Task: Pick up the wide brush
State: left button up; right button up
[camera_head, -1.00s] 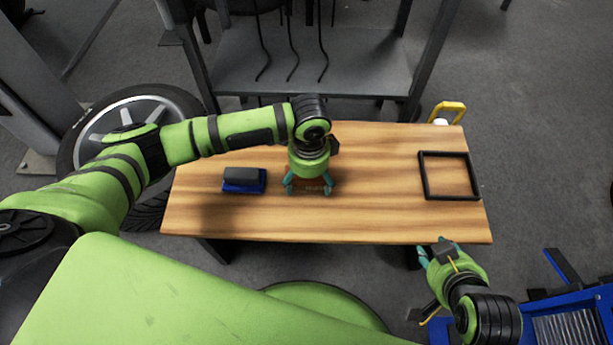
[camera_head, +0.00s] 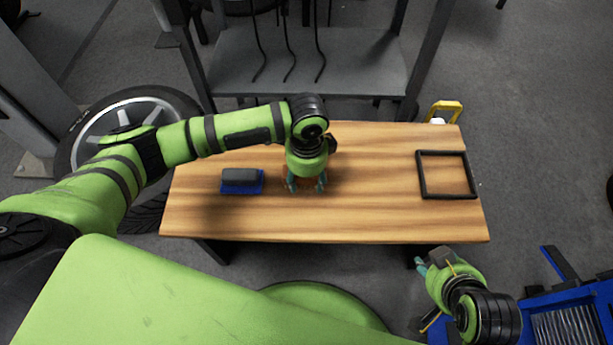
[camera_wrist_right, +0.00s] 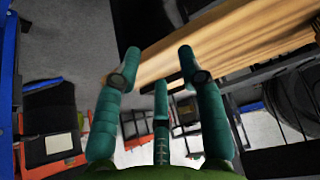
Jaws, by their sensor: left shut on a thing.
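My left gripper (camera_head: 306,185) is over the middle of the wooden table, pointing down. Its teal fingers are shut on a low reddish-brown thing (camera_head: 304,186), at the tabletop. The gripper mostly hides this thing; it may be the wide brush, but its shape is not clear. To its left, apart from it, lies a blue block with a dark grey top (camera_head: 241,180). My right gripper (camera_head: 420,264) is off the table's front right edge. In the right wrist view its fingers (camera_wrist_right: 158,75) are spread and empty.
The wooden table (camera_head: 370,215) has clear room right of the left gripper. A black square frame (camera_head: 421,175) lies at its right end. A yellow-handled thing (camera_head: 446,106) stands behind the far right corner. A grey shelf (camera_head: 310,75) is behind; a wheel (camera_head: 130,110) is at left.

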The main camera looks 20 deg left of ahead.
pick_arm(q)
notch_tip(320, 180, up, 4)
jog(key=shift+f+p, duration=0.2)
jog(key=shift+p, duration=0.65)
jog(key=s+d+r+p, duration=0.3)
jog(key=s+d+r, duration=0.3)
jog(key=s+d, duration=0.2)
jog(key=shift+s+r+p, duration=0.2)
jog(key=shift+r+p, duration=0.2)
pick_arm(e)
jog(key=s+d+f+g, duration=0.1)
jog(key=s+f+g, duration=0.2)
jog(key=f, duration=1)
jog(key=shift+s+d+f+g+h, duration=0.2)
jog(key=shift+s+f+g+h, duration=0.15)
jog(key=shift+s, duration=0.55)
